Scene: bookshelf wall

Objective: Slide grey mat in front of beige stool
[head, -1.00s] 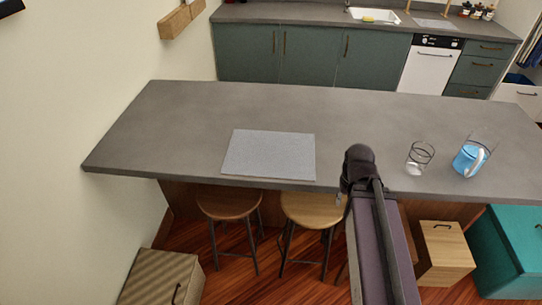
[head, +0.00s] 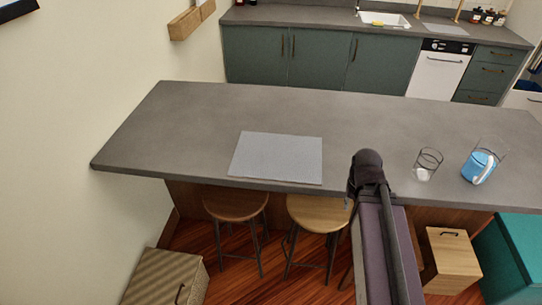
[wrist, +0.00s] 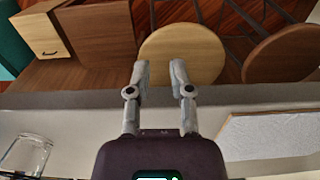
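The grey mat (head: 277,158) lies flat on the dark grey counter, near its front edge and left of my arm. In the wrist view the mat (wrist: 270,135) is at the lower right. The beige stool (head: 318,212) stands on the floor under the counter's front edge, just left of my arm. In the wrist view its round seat (wrist: 183,50) lies beyond my fingertips. The mat is left of the line straight back from this stool, in front of the darker brown stool (head: 235,204) too. My gripper (wrist: 158,72) is open and empty, apart from the mat.
A clear glass (head: 427,164) and a glass with a blue item (head: 478,166) stand on the counter (head: 200,120) to the right. Wooden boxes (head: 450,262) and a teal box (head: 515,255) stand on the floor. The counter behind the mat is clear.

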